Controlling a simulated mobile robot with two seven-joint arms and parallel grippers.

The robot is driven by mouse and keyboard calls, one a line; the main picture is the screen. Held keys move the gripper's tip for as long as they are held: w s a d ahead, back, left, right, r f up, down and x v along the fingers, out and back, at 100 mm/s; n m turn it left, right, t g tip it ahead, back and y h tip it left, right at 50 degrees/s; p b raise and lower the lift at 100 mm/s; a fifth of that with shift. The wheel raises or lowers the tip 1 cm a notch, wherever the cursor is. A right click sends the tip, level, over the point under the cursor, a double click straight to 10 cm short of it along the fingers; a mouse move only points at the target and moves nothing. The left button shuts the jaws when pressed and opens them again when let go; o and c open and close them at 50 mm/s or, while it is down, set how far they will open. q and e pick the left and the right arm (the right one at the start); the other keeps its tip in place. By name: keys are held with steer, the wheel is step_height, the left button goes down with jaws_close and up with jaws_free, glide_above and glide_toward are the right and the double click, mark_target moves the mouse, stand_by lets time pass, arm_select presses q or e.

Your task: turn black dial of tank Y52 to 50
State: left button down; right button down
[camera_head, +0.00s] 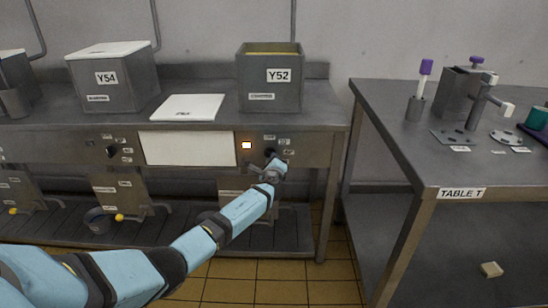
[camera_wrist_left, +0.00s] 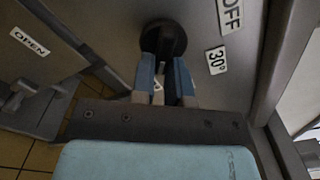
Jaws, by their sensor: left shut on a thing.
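Tank Y52 (camera_head: 270,99) is a grey open-topped box on the steel bench, with yellowish content near its rim. Its black dial (camera_head: 270,152) sits on the bench's front panel below it, partly hidden by my left gripper (camera_head: 268,168). In the left wrist view the round black dial (camera_wrist_left: 163,36) is at the top centre. My left gripper (camera_wrist_left: 166,75) is shut on the dial's grip, with one blue finger on each side. Labels OFF (camera_wrist_left: 231,14) and 30° (camera_wrist_left: 216,60) show right of the dial. The dial's exact setting cannot be read. My right gripper is out of view.
A white lid (camera_head: 188,107) lies between tank Y52 and tank Y54 (camera_head: 112,91). Table T (camera_head: 440,160) stands at the right with several items, across a gap of tiled floor (camera_head: 285,270).

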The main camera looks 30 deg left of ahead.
arm_select(q)
steer(key=shift+s+a+f+m+p, duration=0.1)
steer(key=shift+f+m+p, duration=0.15)
steer(key=shift+m, duration=0.55)
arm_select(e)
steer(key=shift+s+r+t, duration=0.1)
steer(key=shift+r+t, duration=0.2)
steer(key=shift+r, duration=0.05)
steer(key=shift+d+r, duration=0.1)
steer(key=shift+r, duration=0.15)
arm_select(q)
steer(key=c, duration=1.1)
jaws_free()
steer(key=shift+r, duration=0.1)
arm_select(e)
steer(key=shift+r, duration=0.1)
arm_select(q)
steer(key=shift+p+v, duration=2.4)
steer(key=shift+v, duration=4.55)
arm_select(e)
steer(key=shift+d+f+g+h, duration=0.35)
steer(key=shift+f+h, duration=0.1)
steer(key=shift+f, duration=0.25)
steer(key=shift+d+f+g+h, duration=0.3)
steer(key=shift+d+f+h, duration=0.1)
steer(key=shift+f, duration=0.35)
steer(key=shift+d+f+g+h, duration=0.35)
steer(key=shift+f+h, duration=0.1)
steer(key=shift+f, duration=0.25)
